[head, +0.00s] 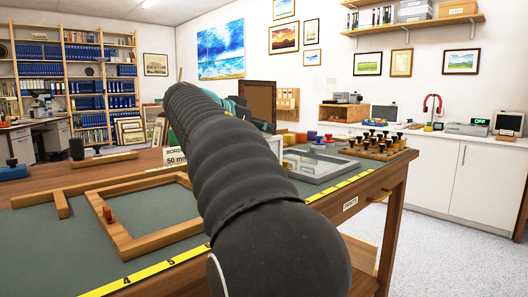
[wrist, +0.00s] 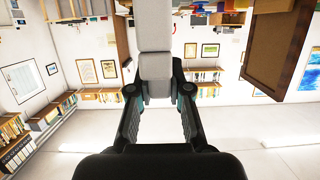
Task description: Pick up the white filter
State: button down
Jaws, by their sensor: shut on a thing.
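A white-grey block-like piece, which I take as the white filter (wrist: 156,38), is between the fingertips of my gripper (wrist: 158,82) in the wrist view. The fingers touch it from both sides and it extends toward the top edge of that view. In the head view my dark, ribbed arm crosses the middle and hides most of the gripper.
The workbench mat (head: 60,255) carries a wooden frame (head: 125,240), a yellow ruler strip (head: 340,188), a grey frame (head: 318,166) and a tray with several dark-knobbed tools (head: 372,150). A brown upright board (head: 258,100) stands behind. Floor (head: 450,220) on the right is clear.

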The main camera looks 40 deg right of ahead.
jog(key=shift+r, duration=0.2)
jog(key=shift+r, duration=0.25)
jog(key=r, duration=0.2)
jog(key=r+p, duration=0.1)
jog(key=r, duration=0.1)
jog(key=shift+s+d, duration=0.2)
jog(key=s+d+r, duration=0.6)
jog(key=s+d, duration=0.1)
jog(key=s, duration=0.1)
jog(key=shift+d+p, duration=0.3)
jog(key=shift+p, duration=0.05)
jog(key=shift+s+a+r, duration=0.1)
jog(key=shift+s+a, duration=0.05)
